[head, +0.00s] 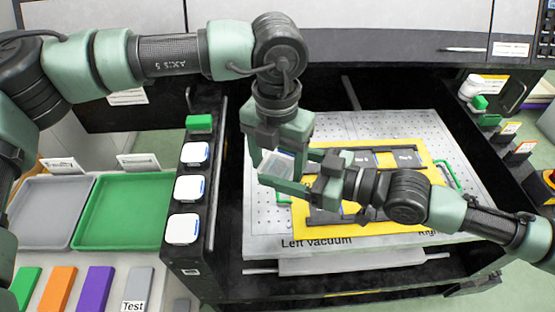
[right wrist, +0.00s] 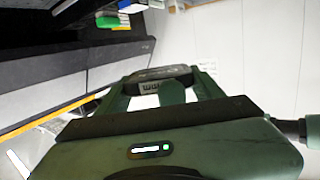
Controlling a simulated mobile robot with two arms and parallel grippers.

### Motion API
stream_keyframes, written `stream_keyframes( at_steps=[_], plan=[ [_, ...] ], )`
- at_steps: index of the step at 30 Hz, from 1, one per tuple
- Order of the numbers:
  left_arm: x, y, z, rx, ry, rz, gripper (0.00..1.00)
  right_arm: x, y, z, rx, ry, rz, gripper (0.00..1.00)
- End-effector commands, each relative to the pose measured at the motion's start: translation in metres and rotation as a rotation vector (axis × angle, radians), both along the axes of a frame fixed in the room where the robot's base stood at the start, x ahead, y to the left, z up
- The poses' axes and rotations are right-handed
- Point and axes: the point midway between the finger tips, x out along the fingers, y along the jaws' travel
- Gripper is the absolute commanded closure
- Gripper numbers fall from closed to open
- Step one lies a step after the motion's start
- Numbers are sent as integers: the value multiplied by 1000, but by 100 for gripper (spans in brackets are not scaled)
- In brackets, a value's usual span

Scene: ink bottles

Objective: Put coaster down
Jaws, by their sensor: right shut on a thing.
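In the right wrist view a dark rounded piece with lettering (right wrist: 160,78) shows between the right fingers. My left gripper (head: 276,155) points down from above at the same spot. Its fingers stand apart around the piece, but I cannot tell whether they touch it.
A perforated metal plate (head: 390,122) labelled "Left vacuum" carries a yellow board (head: 420,153) with dark slots. White squares (head: 184,228) and a green block (head: 199,122) stand on a black ledge. Grey (head: 45,212) and green (head: 122,210) trays lie left. A cluttered shelf is right.

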Motion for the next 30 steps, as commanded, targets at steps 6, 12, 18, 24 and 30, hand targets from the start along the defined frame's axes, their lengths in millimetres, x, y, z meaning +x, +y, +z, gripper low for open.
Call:
stream_keyframes(
  at_steps=[6, 12, 18, 24, 30],
  plan=[
    [0, 0, 1, -1, 0, 0, 81, 0, 0, 1, 1, -2, 0, 16],
    [0, 0, 1, -1, 0, 0, 81, 0, 0, 0, 1, 0, 0, 8],
    [0, 0, 1, -1, 0, 0, 81, -1, -1, 1, -1, -2, 0, 8],
    [0, 0, 1, -1, 0, 0, 81, -9, -20, 4, -7, -5, 0, 8],
    [0, 0, 1, -1, 0, 0, 81, -19, -41, 8, -8, -8, 2, 8]
  ],
)
